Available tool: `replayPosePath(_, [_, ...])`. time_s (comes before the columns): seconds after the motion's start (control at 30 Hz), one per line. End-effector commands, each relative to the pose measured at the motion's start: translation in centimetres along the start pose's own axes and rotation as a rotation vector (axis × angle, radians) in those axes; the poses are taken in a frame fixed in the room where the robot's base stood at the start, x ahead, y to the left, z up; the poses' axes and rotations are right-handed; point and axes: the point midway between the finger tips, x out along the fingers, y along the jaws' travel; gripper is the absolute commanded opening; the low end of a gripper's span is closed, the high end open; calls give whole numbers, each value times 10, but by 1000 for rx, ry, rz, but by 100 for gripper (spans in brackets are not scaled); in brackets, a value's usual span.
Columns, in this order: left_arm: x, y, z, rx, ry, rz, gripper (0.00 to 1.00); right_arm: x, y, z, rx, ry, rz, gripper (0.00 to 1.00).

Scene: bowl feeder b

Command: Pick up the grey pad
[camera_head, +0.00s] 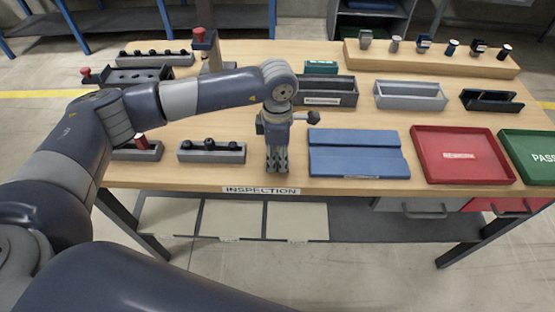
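I cannot pick out a flat grey pad with certainty. Grey things on the table are an open grey tray (410,96) at the back right and a grey block with black knobs (212,153) at the front left. My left gripper (277,168) points down over the table's front edge, between that block and a blue pad (357,155). Its fingers look close together, but I cannot tell whether they are shut or hold anything. What lies behind them is hidden. My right gripper is not in view.
A red tray (462,172) and a green tray (530,145) lie at the right of the wooden table (375,119). A dark grey bin (329,99) and a black holder (490,101) stand behind. A raised wooden strip (430,64) carries several small parts.

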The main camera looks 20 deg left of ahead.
Motion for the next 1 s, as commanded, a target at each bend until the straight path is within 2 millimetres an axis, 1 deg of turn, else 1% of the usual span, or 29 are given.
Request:
replayPosePath(0.17, [0, 0, 0, 0, 0, 0, 4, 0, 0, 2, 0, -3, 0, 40])
replayPosePath(0.47, [-3, 0, 0, 0, 0, 1, 4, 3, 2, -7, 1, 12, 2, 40])
replayPosePath(0.57, [-10, 1, 0, 0, -1, 2, 4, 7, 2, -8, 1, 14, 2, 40])
replayPosePath(0.67, [-22, 1, 1, 1, -3, 4, 4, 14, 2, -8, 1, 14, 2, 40])
replayPosePath(0.73, [-34, 2, 1, 1, -3, 6, 4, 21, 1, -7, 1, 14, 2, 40])
replayPosePath(0.87, [-34, -27, 5, 6, 0, 1, 4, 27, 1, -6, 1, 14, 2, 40])
replayPosePath(1.0, [-37, -62, 11, 9, -2, 1, 4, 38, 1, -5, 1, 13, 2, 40])
